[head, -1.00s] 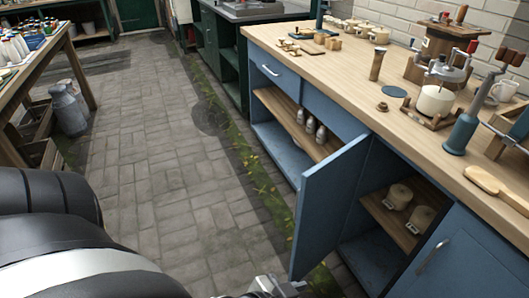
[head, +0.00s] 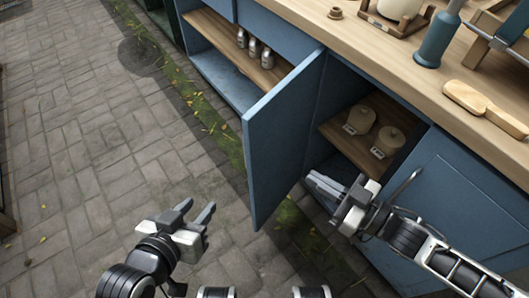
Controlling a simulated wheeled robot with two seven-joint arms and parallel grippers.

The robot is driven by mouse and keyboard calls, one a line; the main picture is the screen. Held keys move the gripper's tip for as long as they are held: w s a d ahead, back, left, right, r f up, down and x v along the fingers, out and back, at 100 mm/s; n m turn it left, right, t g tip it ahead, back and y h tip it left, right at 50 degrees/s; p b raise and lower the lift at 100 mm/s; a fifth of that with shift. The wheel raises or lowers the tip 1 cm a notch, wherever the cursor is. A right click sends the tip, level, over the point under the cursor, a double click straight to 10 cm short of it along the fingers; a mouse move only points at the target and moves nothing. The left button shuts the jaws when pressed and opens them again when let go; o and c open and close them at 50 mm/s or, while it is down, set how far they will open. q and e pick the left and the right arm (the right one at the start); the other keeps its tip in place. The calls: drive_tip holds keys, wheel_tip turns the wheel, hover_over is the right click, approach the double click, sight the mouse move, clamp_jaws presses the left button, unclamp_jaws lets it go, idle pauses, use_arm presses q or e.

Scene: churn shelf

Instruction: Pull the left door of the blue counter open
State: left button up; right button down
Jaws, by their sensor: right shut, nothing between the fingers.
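The blue counter's left door (head: 282,135) stands wide open in the head view, swung out to the left from the edge of its compartment. No handle shows on the face I see. My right gripper (head: 313,183) is shut and empty, just right of the door's lower hinge-side part, in front of the open compartment. Whether it touches the door I cannot tell. My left gripper (head: 200,206) is open and empty over the paving, left of and below the door's free edge. The closed right door (head: 450,215) has a bar handle (head: 405,187).
Metal shakers (head: 254,48) stand on the open shelf to the left. The worktop (head: 400,65) bears a wooden brush (head: 485,108) and a blue-grey tool (head: 437,42). The paved floor at left is clear.

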sight(255, 141)
drive_tip(key=x, duration=1.3)
drive_tip(key=shift+w+a, duration=0.25)
drive_tip(key=shift+a, duration=0.05)
use_arm(q)
drive_tip(key=shift+w, duration=0.1)
